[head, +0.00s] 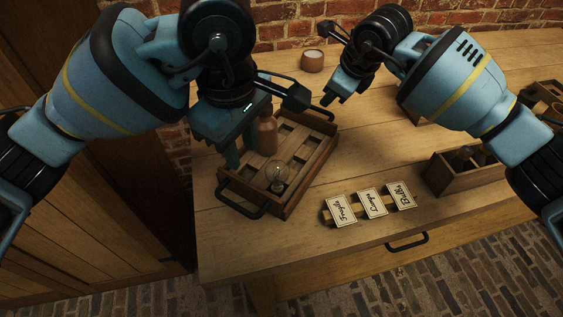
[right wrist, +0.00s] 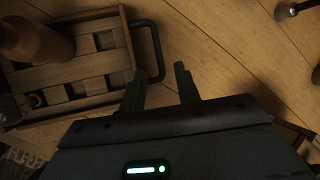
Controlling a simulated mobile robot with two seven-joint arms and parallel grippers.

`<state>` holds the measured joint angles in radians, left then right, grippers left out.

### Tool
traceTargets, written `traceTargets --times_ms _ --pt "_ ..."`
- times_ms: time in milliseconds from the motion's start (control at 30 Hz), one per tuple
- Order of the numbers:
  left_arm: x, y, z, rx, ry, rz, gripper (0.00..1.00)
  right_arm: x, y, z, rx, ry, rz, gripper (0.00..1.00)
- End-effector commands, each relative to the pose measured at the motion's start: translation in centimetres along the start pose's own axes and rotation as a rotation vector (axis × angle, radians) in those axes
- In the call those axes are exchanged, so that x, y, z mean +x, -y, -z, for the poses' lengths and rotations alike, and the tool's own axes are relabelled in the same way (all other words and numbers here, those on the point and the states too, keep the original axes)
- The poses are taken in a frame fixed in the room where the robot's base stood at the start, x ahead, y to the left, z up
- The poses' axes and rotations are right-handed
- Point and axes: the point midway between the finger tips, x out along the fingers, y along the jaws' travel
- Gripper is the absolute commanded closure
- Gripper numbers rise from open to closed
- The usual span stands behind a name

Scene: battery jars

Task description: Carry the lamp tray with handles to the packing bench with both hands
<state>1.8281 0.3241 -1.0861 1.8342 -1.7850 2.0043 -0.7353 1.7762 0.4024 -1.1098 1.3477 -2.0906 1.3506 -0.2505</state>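The wooden lamp tray (head: 307,185) stands on the wooden bench (head: 370,150), divided into compartments, with black handles at its near-left and far-right ends. A clear bulb (head: 278,174) and a brown bottle (head: 267,135) are in it. My left gripper (head: 231,157) is low over the tray's left side, above the near handle (head: 243,204); whether its fingers are apart is hidden. My right gripper (head: 329,98) is near the far handle (head: 318,112). In the right wrist view my right gripper (right wrist: 160,82) is open, its green fingers on either side of the handle's line (right wrist: 155,50), without a visible grip.
Cards on a wooden block (head: 370,206) lie right of the tray. A wooden box (head: 467,170) stands further right, and a small pale jar (head: 312,61) stands behind. A brick wall (head: 285,25) closes the back. The bench between cards and jar is mostly clear.

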Motion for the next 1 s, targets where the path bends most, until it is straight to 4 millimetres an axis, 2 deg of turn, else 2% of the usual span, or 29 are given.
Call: traceTargets --times_ms 100,333,1000 --pt "0.0 0.0 0.0 0.0 0.0 0.0 0.7 -2.2 0.1 0.0 -0.001 0.001 0.002 0.68" --pt "0.0 0.0 0.0 0.0 0.0 0.0 0.7 -4.4 0.0 0.0 0.0 -0.001 0.0 0.68" --pt "0.0 0.0 0.0 0.0 0.0 0.0 0.7 -4.7 0.0 0.0 0.0 -0.001 -0.001 0.68"
